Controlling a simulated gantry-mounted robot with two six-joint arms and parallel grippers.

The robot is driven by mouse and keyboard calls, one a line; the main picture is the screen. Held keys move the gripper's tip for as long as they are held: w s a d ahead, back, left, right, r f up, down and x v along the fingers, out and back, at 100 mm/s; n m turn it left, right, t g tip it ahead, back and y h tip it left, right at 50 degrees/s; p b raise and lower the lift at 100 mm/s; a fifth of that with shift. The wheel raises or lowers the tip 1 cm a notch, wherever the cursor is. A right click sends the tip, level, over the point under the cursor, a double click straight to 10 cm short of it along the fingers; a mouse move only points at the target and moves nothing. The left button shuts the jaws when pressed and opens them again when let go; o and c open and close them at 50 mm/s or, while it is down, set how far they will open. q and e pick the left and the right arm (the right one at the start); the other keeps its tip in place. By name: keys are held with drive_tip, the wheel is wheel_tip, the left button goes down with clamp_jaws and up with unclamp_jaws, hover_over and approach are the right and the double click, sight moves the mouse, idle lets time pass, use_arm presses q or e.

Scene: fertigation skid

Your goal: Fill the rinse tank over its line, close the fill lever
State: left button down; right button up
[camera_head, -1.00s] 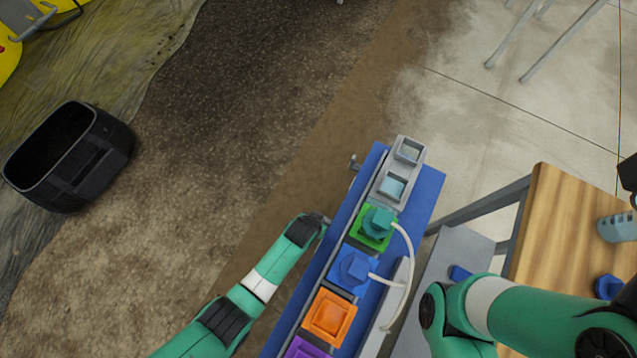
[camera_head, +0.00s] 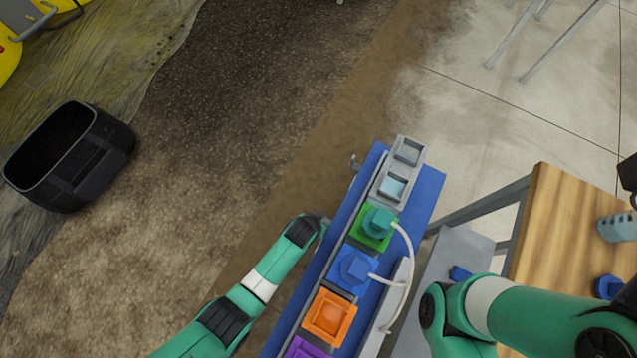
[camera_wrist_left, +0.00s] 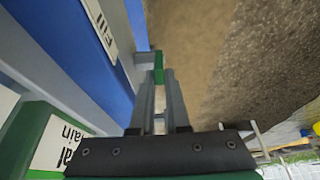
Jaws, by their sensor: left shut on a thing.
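The grey rinse tank housing (camera_head: 377,188) stands at the far end of the blue skid, with two square openings showing pale blue inside. I cannot read its line or level. A small grey lever (camera_head: 353,162) sticks out from the skid's left side in the head view. My left gripper (camera_head: 324,219) is beside that side, its tips hidden. In the left wrist view my left gripper (camera_wrist_left: 160,74) is shut on a green-gripped lever (camera_wrist_left: 158,62) beside a "Fill" label (camera_wrist_left: 102,24). My right arm crosses the lower right; its gripper is out of view.
Green (camera_head: 361,238), blue (camera_head: 340,276), orange (camera_head: 311,327) and purple units line the skid, with white hoses (camera_head: 410,262) on the right. A wooden table (camera_head: 552,235) is at right.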

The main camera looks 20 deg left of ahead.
idle(0.5)
use_arm(q)
drive_tip(key=shift+s+a+f+t, duration=0.2)
drive_tip(key=shift+s+f+t, duration=0.1)
drive_tip(key=shift+s+t, duration=0.3)
drive_tip(key=t+b, duration=0.1)
drive_tip(key=s+f+t+h+b, duration=0.1)
drive_tip(key=t, duration=0.1)
drive_tip(key=t+b, duration=0.1)
drive_tip(key=b, duration=0.1)
drive_tip(key=shift+s+a+f, duration=0.2)
drive_tip(key=shift+s, duration=0.15)
drive_tip(key=c, duration=0.9)
unclamp_jaws()
drive_tip(key=shift+r, duration=0.1)
